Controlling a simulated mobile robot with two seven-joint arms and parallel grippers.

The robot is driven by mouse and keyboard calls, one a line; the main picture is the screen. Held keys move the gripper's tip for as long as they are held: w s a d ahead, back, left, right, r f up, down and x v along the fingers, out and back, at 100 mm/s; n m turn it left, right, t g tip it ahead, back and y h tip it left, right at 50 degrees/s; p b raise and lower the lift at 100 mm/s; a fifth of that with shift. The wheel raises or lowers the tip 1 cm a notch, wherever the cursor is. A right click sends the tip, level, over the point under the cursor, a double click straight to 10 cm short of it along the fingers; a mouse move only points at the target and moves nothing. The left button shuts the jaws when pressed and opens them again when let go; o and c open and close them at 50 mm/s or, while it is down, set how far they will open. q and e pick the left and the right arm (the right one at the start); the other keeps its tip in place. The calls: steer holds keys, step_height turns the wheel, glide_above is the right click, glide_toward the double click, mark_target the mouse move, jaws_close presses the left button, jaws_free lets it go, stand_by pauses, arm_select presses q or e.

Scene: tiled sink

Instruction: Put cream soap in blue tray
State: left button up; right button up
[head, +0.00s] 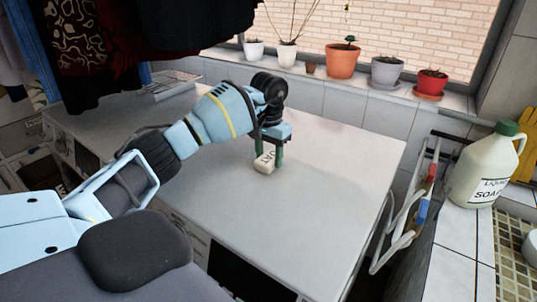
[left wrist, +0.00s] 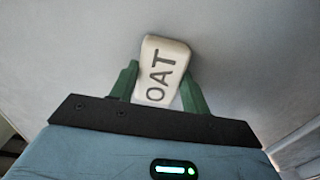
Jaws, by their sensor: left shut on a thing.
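The cream soap (head: 264,162) is a small off-white bar with dark lettering, at the middle of the grey countertop. My left gripper (head: 268,158) points down over the counter and is shut on the soap. In the left wrist view the soap (left wrist: 163,62) sits between the two green fingers of the left gripper (left wrist: 160,88), with the letters "OAT" showing. I cannot tell whether the soap touches the counter or is just above it. My right gripper is not in view. No blue tray shows in either view.
A white liquid soap jug (head: 487,170) with a green cap stands on the tiled ledge at right. Potted plants (head: 342,60) line the windowsill. A wire rack (head: 172,84) lies at the counter's back left. Clothes (head: 95,45) hang at upper left. The counter's right half is clear.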

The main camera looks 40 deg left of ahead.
mark_target(269, 157)
arm_select(q)
steer(key=shift+f, duration=0.2)
steer(key=o, duration=1.1)
steer(key=shift+r, duration=0.15)
step_height(269, 157, up, 12)
steer(key=shift+r, duration=0.1)
